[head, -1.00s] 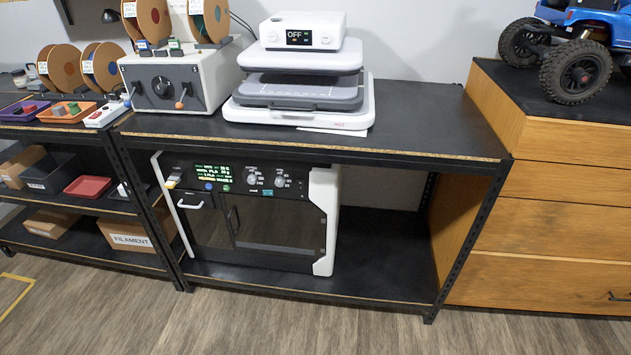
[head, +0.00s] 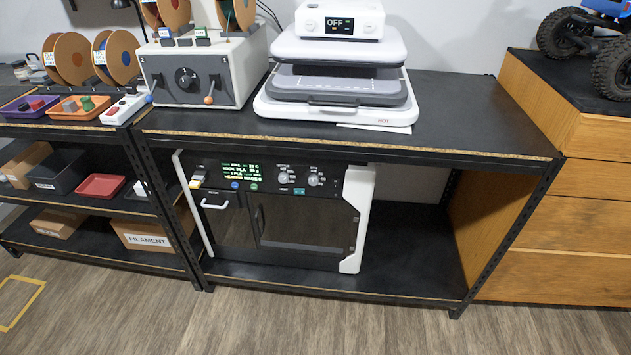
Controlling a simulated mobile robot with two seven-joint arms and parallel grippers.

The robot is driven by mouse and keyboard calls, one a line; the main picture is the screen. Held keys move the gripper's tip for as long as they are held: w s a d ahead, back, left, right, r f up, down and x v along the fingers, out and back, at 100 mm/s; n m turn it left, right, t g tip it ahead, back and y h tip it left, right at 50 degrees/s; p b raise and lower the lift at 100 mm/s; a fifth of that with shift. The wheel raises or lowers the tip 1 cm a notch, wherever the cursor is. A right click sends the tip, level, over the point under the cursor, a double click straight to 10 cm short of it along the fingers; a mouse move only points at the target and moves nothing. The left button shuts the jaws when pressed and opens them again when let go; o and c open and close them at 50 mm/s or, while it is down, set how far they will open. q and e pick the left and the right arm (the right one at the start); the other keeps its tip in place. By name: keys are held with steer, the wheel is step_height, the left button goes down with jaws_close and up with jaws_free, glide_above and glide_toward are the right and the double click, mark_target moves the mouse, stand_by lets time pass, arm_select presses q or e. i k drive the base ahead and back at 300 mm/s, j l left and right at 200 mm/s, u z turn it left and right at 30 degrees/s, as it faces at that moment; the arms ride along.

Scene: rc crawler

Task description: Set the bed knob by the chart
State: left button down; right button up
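A machine with a dark front and white side edges (head: 357,220) stands on the lower shelf. Its upper panel has a green-lettered display (head: 241,173) and two round grey knobs, a left one (head: 284,178) and a right one (head: 316,180). The small labels above the knobs are too small to read, so I cannot tell which is the bed knob. The display seems to show material, temperature and heating lines, not clearly legible. I cannot make out a chart. Neither of my grippers is in view.
A white press reading OFF (head: 340,22) and a grey lever box (head: 203,77) stand on the black bench top (head: 460,112). Shelves with trays and a FILAMENT box (head: 145,238) are at left. Wooden drawers (head: 580,215) stand at right. The front floor is clear.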

mark_target(313, 179)
steer(key=i+j+z, duration=0.1)
steer(key=j, duration=0.5)
steer(key=i+j, duration=0.15)
steer(key=j, duration=0.5)
steer(key=i+j+z, duration=0.15)
steer(key=j, duration=0.45)
